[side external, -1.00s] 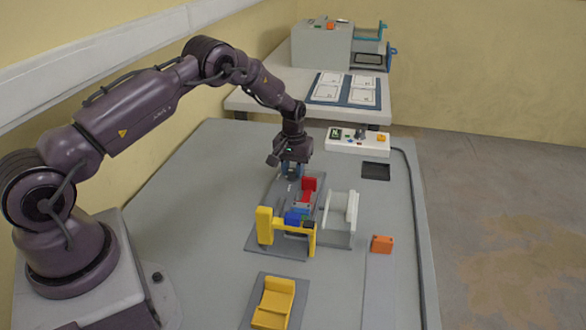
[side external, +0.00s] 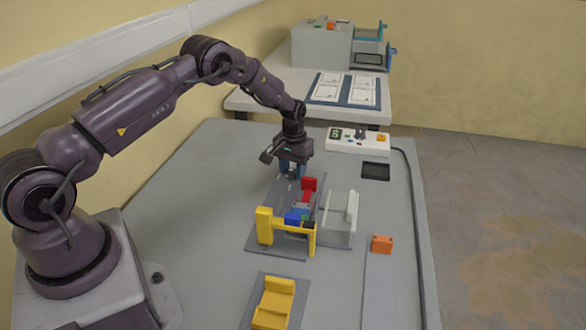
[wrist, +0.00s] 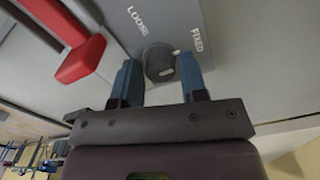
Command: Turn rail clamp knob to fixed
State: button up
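The rail clamp knob (wrist: 160,62) is a dark round knob on a grey plate (wrist: 215,20) in the wrist view. The plate reads LOOSE at upper left of the knob and FIXED at upper right. Small gaps seem to show, but I cannot tell contact for certain. In the side view my gripper (side external: 290,170) points down at the far end of the fixture, and the knob is hidden there.
An orange block (side external: 382,243) and a yellow part (side external: 274,302) are nearer. A control panel (side external: 350,146) stands beyond.

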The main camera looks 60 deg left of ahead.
aim_at(293, 170)
jog(key=shift+o, duration=0.9)
notch_tip(293, 170, up, 13)
